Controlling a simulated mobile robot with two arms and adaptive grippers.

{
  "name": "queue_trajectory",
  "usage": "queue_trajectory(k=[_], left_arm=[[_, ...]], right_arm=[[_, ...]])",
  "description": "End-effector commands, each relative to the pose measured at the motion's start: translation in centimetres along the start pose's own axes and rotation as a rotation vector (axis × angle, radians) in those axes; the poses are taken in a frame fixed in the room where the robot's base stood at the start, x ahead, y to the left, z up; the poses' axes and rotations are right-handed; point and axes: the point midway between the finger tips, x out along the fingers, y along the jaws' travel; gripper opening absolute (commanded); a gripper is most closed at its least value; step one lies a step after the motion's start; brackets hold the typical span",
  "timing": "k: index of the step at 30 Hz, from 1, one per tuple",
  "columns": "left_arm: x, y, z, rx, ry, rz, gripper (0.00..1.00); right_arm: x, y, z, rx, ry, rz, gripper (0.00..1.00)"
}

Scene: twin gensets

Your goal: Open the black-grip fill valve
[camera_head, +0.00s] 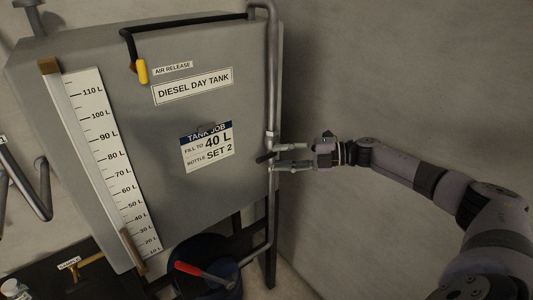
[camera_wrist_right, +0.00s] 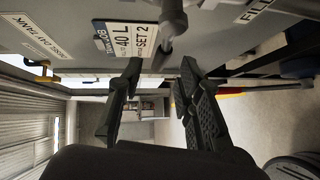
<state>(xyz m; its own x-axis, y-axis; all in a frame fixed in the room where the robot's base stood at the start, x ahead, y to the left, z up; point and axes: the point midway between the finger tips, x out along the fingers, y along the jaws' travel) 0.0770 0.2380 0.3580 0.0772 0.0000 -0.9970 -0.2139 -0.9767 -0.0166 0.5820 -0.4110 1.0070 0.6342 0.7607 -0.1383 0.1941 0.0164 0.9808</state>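The black-grip fill valve (camera_head: 264,157) sits on the grey vertical pipe at the right edge of the diesel day tank (camera_head: 90,60). Its short black grip points left and slightly down. My right gripper (camera_head: 275,158) comes in from the right at the valve, with one finger above the other and a gap between them. In the right wrist view the fingers (camera_wrist_right: 160,68) are also apart, with a grey pipe and valve part just beyond them. I cannot tell whether a finger touches the grip. My left gripper is not in view.
A yellow air-release handle (camera_head: 141,71) is at the tank's top. A red-handled lever (camera_head: 189,268) sits low, over a dark blue bucket (camera_head: 183,250). The level scale (camera_head: 110,160) is on the tank's front. Bare wall is on the right.

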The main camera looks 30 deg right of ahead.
Motion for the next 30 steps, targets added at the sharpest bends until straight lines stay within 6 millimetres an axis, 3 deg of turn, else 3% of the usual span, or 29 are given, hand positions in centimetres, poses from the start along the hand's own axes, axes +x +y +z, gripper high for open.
queue_trajectory(k=[3,9,20,30], left_arm=[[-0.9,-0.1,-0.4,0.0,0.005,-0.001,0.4],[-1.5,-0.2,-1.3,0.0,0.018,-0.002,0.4],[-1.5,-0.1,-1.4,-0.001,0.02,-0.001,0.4],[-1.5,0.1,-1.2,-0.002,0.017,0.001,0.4]], right_arm=[[2.2,0.4,0.0,0.0,0.0,0.003,0.33],[4.4,0.1,0.0,0.001,-0.001,0.001,0.33],[4.9,0.0,0.1,0.0,-0.003,0.0,0.33],[4.8,0.0,0.1,0.001,-0.002,0.0,0.11]])
